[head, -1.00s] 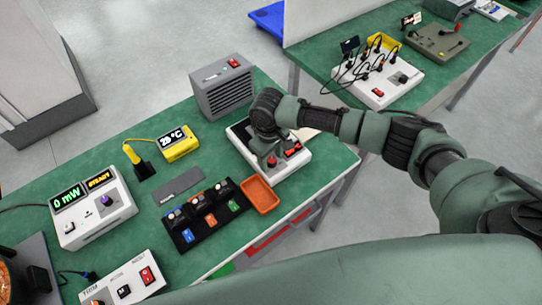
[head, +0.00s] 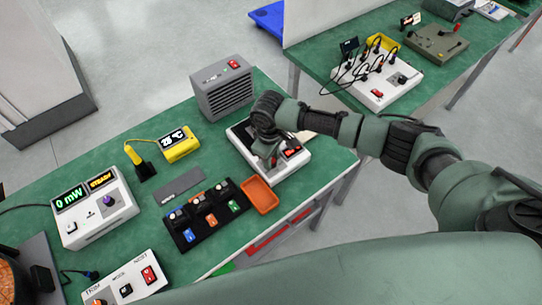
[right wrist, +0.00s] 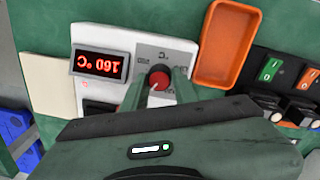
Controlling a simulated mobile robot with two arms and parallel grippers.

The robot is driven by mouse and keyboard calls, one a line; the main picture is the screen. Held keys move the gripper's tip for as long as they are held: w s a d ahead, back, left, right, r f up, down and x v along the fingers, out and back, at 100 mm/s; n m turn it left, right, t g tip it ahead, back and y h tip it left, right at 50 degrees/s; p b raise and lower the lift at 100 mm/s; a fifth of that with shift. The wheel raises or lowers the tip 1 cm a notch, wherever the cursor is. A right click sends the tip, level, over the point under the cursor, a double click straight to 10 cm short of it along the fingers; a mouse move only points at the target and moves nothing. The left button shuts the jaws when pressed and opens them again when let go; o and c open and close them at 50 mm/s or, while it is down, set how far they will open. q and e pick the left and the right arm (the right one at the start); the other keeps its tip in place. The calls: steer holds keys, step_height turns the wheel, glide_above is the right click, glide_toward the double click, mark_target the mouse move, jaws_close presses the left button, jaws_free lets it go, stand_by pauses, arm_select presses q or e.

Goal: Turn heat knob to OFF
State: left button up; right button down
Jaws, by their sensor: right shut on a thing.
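The heat knob (right wrist: 159,79) is a red round knob on a white-and-grey heater unit (right wrist: 97,40). The unit's red display (right wrist: 100,64) shows upside down in the right wrist view and reads 160 °C. Small labels around the knob are too small to read surely. My right gripper (right wrist: 164,88) is shut on the knob, one finger on each side. In the head view my right gripper (head: 270,158) reaches down over the unit (head: 292,168) and hides the knob. My left gripper is not in view.
An orange tray (head: 259,196) lies close beside the unit. A black holder with several modules (head: 190,237) is left of it. A grey vented box (head: 223,95) stands behind. A yellow thermometer (head: 181,146) and a power meter (head: 95,208) stand further left.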

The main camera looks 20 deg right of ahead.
steer(key=n+p, duration=0.1)
steer(key=n, duration=0.2)
steer(key=shift+n, duration=0.3)
steer(key=n+p, duration=0.1)
steer(key=n, duration=0.2)
steer(key=shift+n, duration=0.3)
steer(key=n, duration=0.3)
steer(key=shift+n, duration=0.4)
steer(key=n, duration=0.3)
steer(key=shift+n+y, duration=0.3)
steer(key=n, duration=0.3)
steer(key=shift+n+b, duration=0.3)
steer(key=n+b, duration=0.1)
steer(key=n, duration=0.2)
steer(key=shift+d+n, duration=0.1)
steer(key=shift+n, duration=0.2)
steer(key=n+b, duration=0.1)
steer(key=n, duration=0.2)
steer(key=shift+n, duration=0.3)
steer(key=n+b, duration=0.1)
steer(key=n, duration=0.3)
steer(key=shift+b, duration=0.3)
steer(key=shift+n, duration=0.3)
